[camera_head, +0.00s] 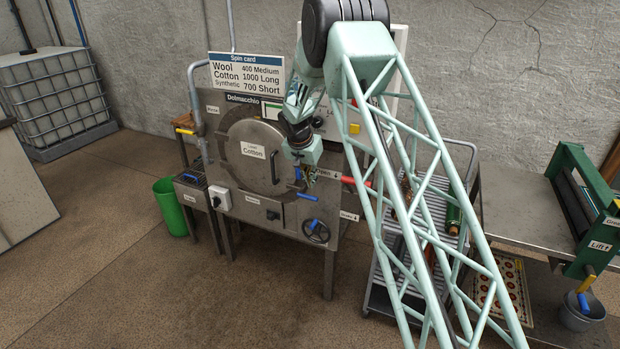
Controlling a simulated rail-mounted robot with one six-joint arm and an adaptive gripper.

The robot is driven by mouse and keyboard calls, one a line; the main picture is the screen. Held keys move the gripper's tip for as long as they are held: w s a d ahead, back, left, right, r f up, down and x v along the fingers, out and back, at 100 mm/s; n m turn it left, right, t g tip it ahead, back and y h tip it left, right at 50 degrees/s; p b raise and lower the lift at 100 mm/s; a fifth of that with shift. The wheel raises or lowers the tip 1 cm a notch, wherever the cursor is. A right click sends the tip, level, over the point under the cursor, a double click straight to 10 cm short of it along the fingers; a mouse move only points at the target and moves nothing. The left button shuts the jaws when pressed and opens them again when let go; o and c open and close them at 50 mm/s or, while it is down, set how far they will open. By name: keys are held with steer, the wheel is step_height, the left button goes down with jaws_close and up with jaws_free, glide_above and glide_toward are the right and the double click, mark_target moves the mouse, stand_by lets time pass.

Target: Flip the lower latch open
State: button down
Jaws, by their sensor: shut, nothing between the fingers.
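The grey metal machine (240,222) has a round door (247,133) with a dark vertical bar handle. A blue lever (307,196) sticks out at the door's lower right, nearly level and tilted slightly down to the right; it looks like the lower latch. A smaller blue piece (298,174) shows just above it, partly by my gripper. My gripper (309,180) is shut and empty, pointing down just above the blue lever. At this size I cannot tell whether it touches the lever. My wrist hides the area right of the door's upper half.
A red lever (356,182) sits right of my gripper, and a dark handwheel (316,231) with a blue piece is below. A white box (220,198) is at lower left. A green bin (175,207) stands left; a rack trolley (385,265) stands right. The front floor is clear.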

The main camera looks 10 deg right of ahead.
mark_target(314, 197)
steer(key=shift+s+x, duration=0.15)
steer(key=shift+x, duration=1.7)
steer(key=shift+s+x, duration=0.15)
steer(key=shift+x, duration=1.65)
steer(key=shift+a+f, duration=0.15)
steer(key=shift+f+b, duration=0.15)
steer(key=shift+b, duration=0.25)
